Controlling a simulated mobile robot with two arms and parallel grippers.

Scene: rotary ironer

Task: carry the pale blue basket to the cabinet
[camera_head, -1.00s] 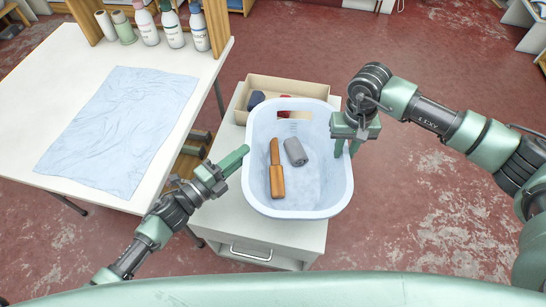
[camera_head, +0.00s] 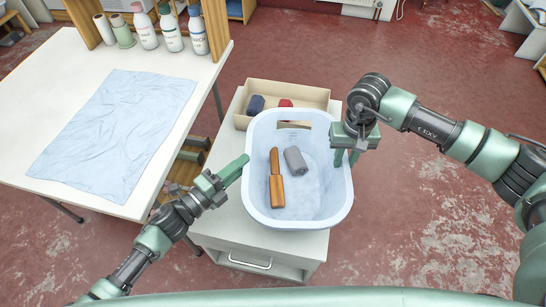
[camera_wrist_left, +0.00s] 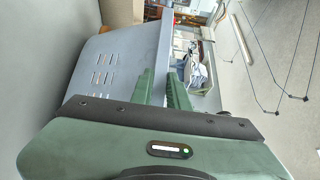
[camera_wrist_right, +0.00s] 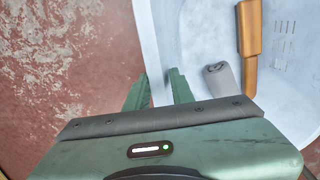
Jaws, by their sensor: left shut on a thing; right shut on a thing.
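The pale blue basket (camera_head: 262,213) is over the white cabinet (camera_head: 275,243); I cannot tell whether it rests on the top or hangs just above it. It holds a wooden brush (camera_head: 277,188) and a grey roll (camera_head: 295,161). My left gripper (camera_head: 240,168) is shut on the basket's left wall. My right gripper (camera_head: 345,157) is shut on its right rim. In the left wrist view the basket's slotted wall (camera_wrist_left: 105,68) lies at the fingers. In the right wrist view the rim (camera_wrist_right: 153,50) passes between the fingers.
A beige box (camera_head: 315,97) with a dark blue and a red item stands behind the basket on the cabinet. A white table (camera_head: 50,85) at left carries a pale blue cloth (camera_head: 112,130) and several bottles (camera_head: 170,28). Red floor (camera_head: 440,220) is open at right.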

